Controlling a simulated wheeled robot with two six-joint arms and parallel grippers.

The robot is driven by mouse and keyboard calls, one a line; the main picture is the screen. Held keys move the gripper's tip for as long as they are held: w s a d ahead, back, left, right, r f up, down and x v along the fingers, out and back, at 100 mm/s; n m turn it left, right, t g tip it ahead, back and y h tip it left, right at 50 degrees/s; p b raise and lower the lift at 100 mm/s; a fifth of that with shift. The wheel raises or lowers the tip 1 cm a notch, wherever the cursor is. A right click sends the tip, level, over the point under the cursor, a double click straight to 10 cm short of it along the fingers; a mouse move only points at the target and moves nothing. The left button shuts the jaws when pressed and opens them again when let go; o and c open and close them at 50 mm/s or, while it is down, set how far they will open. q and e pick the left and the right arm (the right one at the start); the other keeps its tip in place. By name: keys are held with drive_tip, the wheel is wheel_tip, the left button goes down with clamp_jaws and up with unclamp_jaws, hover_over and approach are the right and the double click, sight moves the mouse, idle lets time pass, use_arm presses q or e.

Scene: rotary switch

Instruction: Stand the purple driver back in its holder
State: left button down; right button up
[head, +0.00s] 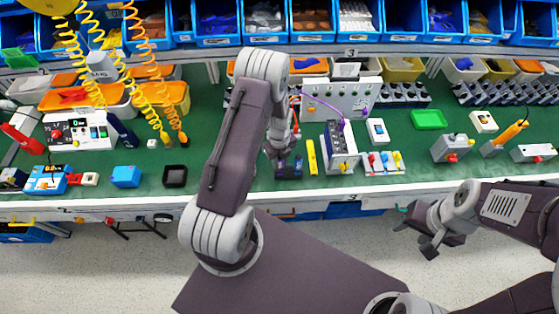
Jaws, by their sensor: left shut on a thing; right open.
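My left gripper (286,152) is low over the green bench mat, left of a yellow bar (311,157). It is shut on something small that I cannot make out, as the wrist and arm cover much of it. Dark blue shapes show at its fingertips; I cannot tell whether they are fingers or another thing. I cannot pick out the purple driver or its holder for certain. A purple lead (325,104) loops in front of a white panel, down to a grey socket block (341,150). My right gripper (428,244) is open and empty in front of the bench.
A white panel with knobs (340,97) stands behind. A small white switch box (376,130) and a board with coloured levers (384,162) lie right of the socket block. An orange driver (511,133) leans at the right. Coiled yellow cords (148,115) hang at the left.

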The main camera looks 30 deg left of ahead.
use_arm(q)
drive_tip(key=shift+f, duration=0.35)
drive_tip(key=c, duration=1.1)
unclamp_jaws()
drive_tip(key=shift+r, duration=0.15)
wheel_tip(320, 180, up, 9)
drive_tip(key=shift+f+b, duration=0.1)
drive_tip(key=shift+b, duration=0.75)
